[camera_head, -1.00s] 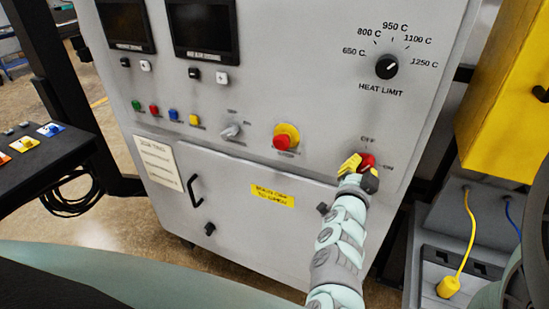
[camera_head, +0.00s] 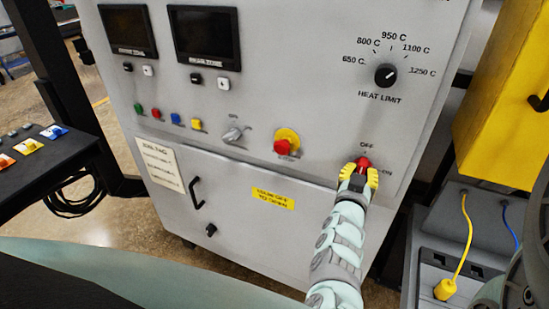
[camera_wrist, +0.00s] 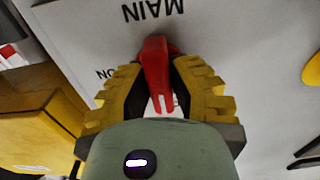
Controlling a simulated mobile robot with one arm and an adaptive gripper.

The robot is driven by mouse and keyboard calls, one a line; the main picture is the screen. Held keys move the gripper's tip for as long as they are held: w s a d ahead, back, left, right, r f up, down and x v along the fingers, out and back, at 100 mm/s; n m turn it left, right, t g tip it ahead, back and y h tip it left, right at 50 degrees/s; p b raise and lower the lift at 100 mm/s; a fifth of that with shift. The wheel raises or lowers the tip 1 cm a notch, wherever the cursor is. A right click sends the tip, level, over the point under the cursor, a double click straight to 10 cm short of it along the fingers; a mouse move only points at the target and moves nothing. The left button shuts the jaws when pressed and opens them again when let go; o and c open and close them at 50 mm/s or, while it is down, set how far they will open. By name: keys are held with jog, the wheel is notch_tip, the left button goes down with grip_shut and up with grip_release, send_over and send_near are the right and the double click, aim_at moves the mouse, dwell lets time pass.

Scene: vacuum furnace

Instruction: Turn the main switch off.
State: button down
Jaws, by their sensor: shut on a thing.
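The main switch (camera_head: 363,163) is a red rotary handle low on the right of the grey panel, with OFF printed above it and ON to its right. My gripper (camera_head: 359,174) is shut on it, with ribbed yellow fingers on either side. In the wrist view the red handle (camera_wrist: 155,75) stands between the fingertips (camera_wrist: 159,85), and its white mark is at the end away from the upside-down MAIN label. The handle lies along the line toward OFF. The OFF label is hidden in the wrist view.
A red emergency button on a yellow base (camera_head: 286,142) sits left of the switch. The heat limit knob (camera_head: 386,75) is above it. A yellow cabinet (camera_head: 510,110) and a grey unit with a yellow cable (camera_head: 466,235) stand to the right.

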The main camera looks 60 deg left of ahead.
dwell(0.3)
jog(key=c, duration=0.9)
grip_release()
jog(key=shift+o, duration=0.2)
jog(key=v, duration=1.2)
